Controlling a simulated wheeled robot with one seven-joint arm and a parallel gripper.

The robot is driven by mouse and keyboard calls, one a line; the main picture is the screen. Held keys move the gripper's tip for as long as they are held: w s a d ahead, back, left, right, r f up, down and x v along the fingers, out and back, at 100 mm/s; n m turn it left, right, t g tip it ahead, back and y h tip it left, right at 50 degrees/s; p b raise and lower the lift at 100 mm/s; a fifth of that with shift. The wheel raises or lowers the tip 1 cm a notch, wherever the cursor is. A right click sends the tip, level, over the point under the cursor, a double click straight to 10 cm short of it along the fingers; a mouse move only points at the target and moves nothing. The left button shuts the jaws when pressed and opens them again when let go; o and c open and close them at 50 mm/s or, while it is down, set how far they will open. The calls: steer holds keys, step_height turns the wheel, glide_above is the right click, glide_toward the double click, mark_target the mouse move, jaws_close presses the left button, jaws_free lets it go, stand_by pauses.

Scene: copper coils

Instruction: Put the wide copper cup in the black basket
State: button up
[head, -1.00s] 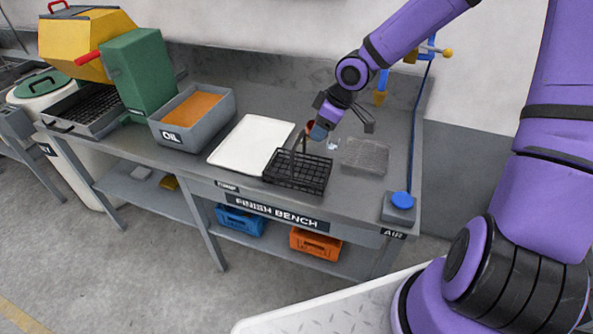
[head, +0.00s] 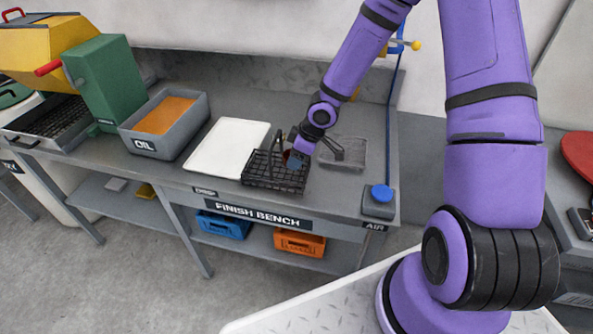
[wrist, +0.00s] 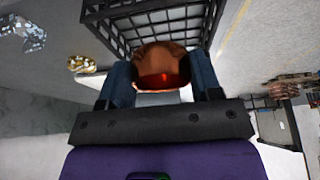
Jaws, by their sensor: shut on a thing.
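The black wire basket (head: 275,172) stands on the finish bench, just right of the white board, and it also shows at the top of the wrist view (wrist: 150,24). My gripper (wrist: 162,80) is shut on the wide copper cup (wrist: 163,62), whose copper surface lies between the two blue fingers. In the head view my gripper (head: 293,160) is at the right side of the basket, by its rim. There the cup is mostly hidden behind the gripper, with only a small reddish patch showing. I cannot tell whether the cup is over the basket's inside.
A grey mesh tray (head: 343,152) lies right of the basket. The white board (head: 228,147) and the grey OIL bin (head: 165,122) are to its left. A blue button box (head: 380,197) stands at the bench's right end. In the wrist view, a shiny gold piece (wrist: 82,63) lies at left.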

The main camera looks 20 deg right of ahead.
mark_target(292, 177)
steer(key=shift+f, duration=3.05)
steer(key=o, duration=1)
steer(key=shift+f, duration=0.1)
